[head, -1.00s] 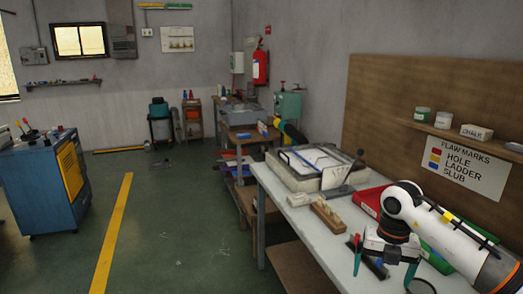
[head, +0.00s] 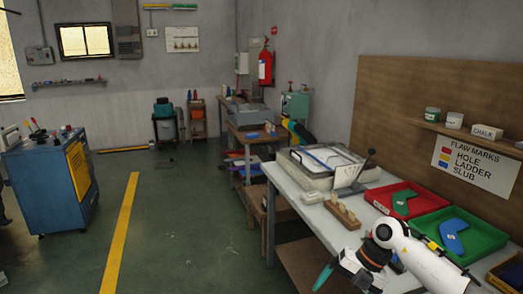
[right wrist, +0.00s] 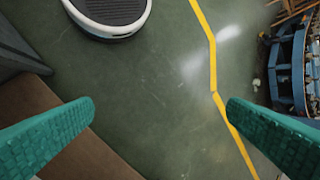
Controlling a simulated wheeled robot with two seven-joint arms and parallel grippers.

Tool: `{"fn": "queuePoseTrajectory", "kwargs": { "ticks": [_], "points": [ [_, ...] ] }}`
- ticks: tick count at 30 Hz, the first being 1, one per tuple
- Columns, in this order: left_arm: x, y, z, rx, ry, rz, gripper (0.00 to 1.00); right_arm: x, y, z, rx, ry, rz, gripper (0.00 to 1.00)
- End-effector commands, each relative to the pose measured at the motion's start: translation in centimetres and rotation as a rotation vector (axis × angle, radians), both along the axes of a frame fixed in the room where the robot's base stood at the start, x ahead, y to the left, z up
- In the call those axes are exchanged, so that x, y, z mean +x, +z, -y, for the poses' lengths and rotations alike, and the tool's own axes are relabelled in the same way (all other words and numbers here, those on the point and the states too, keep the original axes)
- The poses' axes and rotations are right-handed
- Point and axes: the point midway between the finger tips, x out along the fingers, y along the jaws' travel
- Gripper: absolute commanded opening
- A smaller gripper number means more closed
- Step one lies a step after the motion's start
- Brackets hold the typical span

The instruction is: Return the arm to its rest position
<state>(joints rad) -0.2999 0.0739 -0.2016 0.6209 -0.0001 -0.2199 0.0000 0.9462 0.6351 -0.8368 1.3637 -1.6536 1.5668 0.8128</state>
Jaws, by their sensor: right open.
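My right arm comes in at the lower right of the head view. Its gripper (head: 322,278) hangs at the front edge of the bench (head: 285,182), low in the picture, with a teal finger pointing down. In the right wrist view the two teal fingers of this gripper (right wrist: 160,112) are wide apart, with nothing between them but floor. My left gripper is not in view.
On the bench are a red tray (head: 375,193) with a green sock-shaped piece (head: 402,203), a green tray (head: 482,226) with a blue piece (head: 453,240), and a wooden block (head: 342,214). The floor (head: 190,230) left of the bench is clear.

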Motion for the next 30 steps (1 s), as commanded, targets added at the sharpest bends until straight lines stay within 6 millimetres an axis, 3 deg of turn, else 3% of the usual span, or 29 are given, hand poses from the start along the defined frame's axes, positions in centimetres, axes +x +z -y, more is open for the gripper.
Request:
{"fn": "queuePoseTrajectory", "kwargs": {
  "ticks": [5, 8, 9, 11, 13, 16, 20, 23, 27, 30],
  "points": [
    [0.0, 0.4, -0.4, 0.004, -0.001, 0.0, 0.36, -0.2, -4.1, -5.7, 0.399, -0.113, -0.053, 0.97],
    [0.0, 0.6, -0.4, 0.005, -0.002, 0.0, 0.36, 0.5, -7.2, -8.1, 0.673, -0.314, -0.079, 0.97],
    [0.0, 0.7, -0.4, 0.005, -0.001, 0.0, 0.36, 0.8, -9.1, -8.4, 0.781, -0.442, -0.089, 0.97],
    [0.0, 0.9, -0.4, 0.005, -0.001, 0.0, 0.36, 1.2, -13.0, -7.7, 0.912, -0.695, -0.108, 0.97],
    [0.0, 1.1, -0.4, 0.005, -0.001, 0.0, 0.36, 0.8, -18.0, -5.7, 0.977, -0.977, -0.121, 0.97],
    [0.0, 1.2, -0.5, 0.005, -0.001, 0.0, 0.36, -1.4, -24.5, -2.8, 0.966, -1.294, -0.147, 0.97],
    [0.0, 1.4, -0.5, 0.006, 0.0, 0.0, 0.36, -6.6, -32.4, 0.4, 0.867, -1.628, -0.194, 0.97],
    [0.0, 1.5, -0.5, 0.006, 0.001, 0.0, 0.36, -11.8, -37.8, 2.4, 0.75, -1.847, -0.241, 0.97],
    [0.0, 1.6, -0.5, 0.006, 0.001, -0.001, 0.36, -20.4, -43.9, 4.4, 0.552, -2.102, -0.317, 0.97],
    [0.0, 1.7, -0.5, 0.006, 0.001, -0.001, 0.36, -27.3, -47.3, 5.1, 0.388, -2.253, -0.381, 0.97]
  ]
}}
